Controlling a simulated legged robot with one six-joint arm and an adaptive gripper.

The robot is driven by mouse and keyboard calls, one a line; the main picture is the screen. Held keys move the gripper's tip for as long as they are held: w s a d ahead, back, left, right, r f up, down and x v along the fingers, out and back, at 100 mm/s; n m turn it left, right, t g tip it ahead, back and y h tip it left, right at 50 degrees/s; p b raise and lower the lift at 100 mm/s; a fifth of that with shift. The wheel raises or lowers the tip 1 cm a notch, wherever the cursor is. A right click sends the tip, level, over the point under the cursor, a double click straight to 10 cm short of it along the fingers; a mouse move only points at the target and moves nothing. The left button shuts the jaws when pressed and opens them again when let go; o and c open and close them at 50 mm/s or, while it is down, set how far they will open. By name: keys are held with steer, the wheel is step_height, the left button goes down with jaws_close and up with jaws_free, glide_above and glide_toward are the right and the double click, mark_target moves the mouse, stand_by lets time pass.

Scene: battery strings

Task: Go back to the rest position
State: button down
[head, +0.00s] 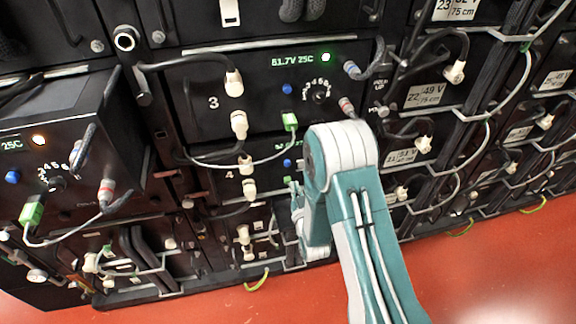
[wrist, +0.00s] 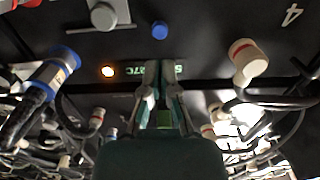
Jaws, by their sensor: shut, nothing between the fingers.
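My gripper (wrist: 158,72) is in the lower middle of the wrist view, its two fingers close together and nothing seen between them. Behind the fingers is a battery panel's green display (wrist: 178,71), partly hidden, with an orange light (wrist: 108,71) to its left. In the head view my teal and white arm reaches up in front of the racks and bends at the white joint. Only a part of the gripper (head: 297,208) shows there, left of the arm, in front of the lower units of the middle rack. I cannot tell whether it touches anything.
Unit 3 (head: 262,103) shows 51.7V 25C and a green light. A left unit (head: 80,150) sits further forward. Cables and connectors hang across the racks. A blue-banded connector (wrist: 50,75) and a red-banded connector (wrist: 247,58) flank the gripper. The red floor (head: 250,302) is open in front.

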stand_by(0.3)
steer(key=s+d+r+m+g+h, duration=0.1)
steer(key=d+r+g+h, duration=0.2)
steer(key=r, duration=0.7)
steer(key=s+d+r+m+g, duration=0.1)
steer(key=s+d+r+g, duration=0.1)
steer(key=d+r, duration=0.5)
steer(key=s+d+r+g, duration=0.2)
steer(key=s+r, duration=0.1)
steer(key=s, duration=0.6)
steer(key=s+d+r+g+h, duration=0.1)
steer(key=s+r, duration=0.3)
steer(key=s, duration=0.5)
steer(key=s+d+r+m+g+h, duration=0.1)
steer(key=s+d+r+g, duration=0.1)
steer(key=s, duration=0.7)
steer(key=shift+d+r+g, duration=0.35)
steer(key=shift+r+g, duration=0.5)
steer(key=shift+g, duration=0.05)
steer(key=shift+w, duration=0.1)
stand_by(0.9)
